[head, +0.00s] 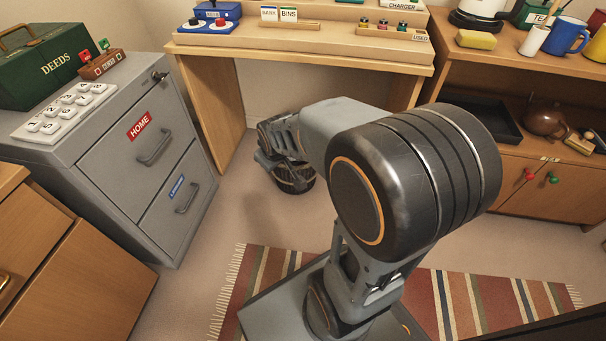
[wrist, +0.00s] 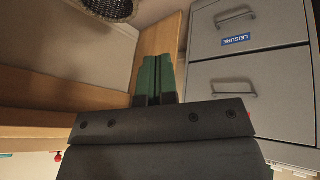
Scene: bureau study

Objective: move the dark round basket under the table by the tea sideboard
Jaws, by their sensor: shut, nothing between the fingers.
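The dark round basket (head: 296,183) stands upright on the floor near the front opening of the wooden table (head: 300,52), partly hidden behind my arm. I cannot tell exactly how far under the tabletop it is. Part of it shows at the top edge of the wrist view (wrist: 108,7). The tea sideboard (head: 560,190) stands to the right of the table.
A grey filing cabinet (head: 150,150) stands left of the table; it also fills the right of the wrist view (wrist: 250,90). The table's left side panel (head: 213,105) is close to the basket. A striped rug (head: 460,300) lies in front. Floor between cabinet and rug is clear.

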